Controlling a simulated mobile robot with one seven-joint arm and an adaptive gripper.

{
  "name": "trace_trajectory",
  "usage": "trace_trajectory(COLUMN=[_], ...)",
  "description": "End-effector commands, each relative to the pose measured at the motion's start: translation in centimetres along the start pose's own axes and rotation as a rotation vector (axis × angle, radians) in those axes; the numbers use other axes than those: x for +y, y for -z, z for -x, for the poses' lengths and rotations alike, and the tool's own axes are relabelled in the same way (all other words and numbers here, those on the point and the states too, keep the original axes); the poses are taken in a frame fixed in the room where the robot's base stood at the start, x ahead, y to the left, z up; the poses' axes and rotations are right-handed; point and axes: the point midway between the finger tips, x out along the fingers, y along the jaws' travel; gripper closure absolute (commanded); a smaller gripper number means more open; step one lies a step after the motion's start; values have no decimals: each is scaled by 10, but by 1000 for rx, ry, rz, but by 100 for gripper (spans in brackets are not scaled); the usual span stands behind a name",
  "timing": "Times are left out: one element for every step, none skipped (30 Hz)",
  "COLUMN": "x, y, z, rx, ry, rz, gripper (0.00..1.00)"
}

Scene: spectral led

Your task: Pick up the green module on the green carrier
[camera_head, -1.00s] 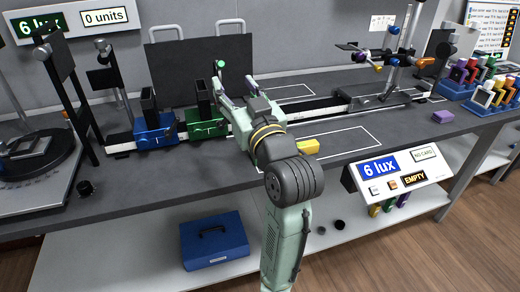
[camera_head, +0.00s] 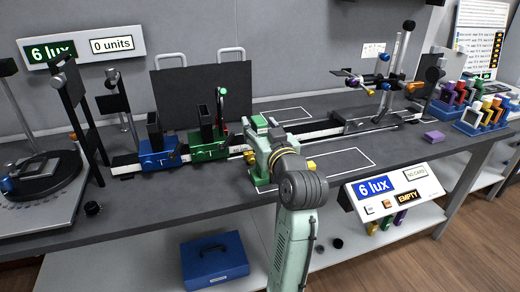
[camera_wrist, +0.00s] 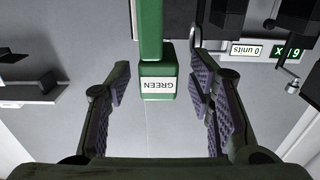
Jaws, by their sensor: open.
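The green carrier (camera_head: 209,155) sits on the rail in the head view, just right of the blue carrier (camera_head: 158,160). A slim upright with a green top (camera_head: 222,91) rises at its right side. In the wrist view a green block labelled GREEN (camera_wrist: 158,88), apparently the green module's head, sits on a green stem; the picture is upside down. My gripper (camera_wrist: 159,74) is open, with one finger on each side of the block in that view and visible gaps to both. Whether the block lies between the fingertips or beyond them is unclear.
A dark panel (camera_head: 170,90) stands behind the carriers. A rotary stage (camera_head: 40,172) is at left. A stand with clamps (camera_head: 388,75) is on the rail at right. A console (camera_head: 388,192) is at the table's front edge. Outlined bench areas right of my arm look mostly clear.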

Motion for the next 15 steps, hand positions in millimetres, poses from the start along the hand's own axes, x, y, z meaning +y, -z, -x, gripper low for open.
trace_trajectory(x=[1, 1, 1, 1, 1, 1, 1, 1, 1, 1, 1, 1, 1, 1, 1], y=[2, 2, 1, 1, 1, 0, 0, 0, 0, 0, 0, 0, 0, 0, 0], z=[-7, -11, -14, -16, -17, -18, -18, -18, -18, -18, -18, -18, -18, -18, -18], rx=[-1, -1, -1, 0, 0, 0, 0, 0, 0, 0, 0, 0, 0, 1, 1], ry=[0, 1, 0, 0, 0, -1, -1, -1, -1, -1, -1, -1, -1, -1, -1], rz=[-2, -2, -2, -2, -1, -1, -1, -1, -1, -1, -1, -1, -1, -1, -1], gripper=[52, 52, 52, 52, 52, 52, 52, 52, 52, 52, 52, 52, 54, 56, 59])
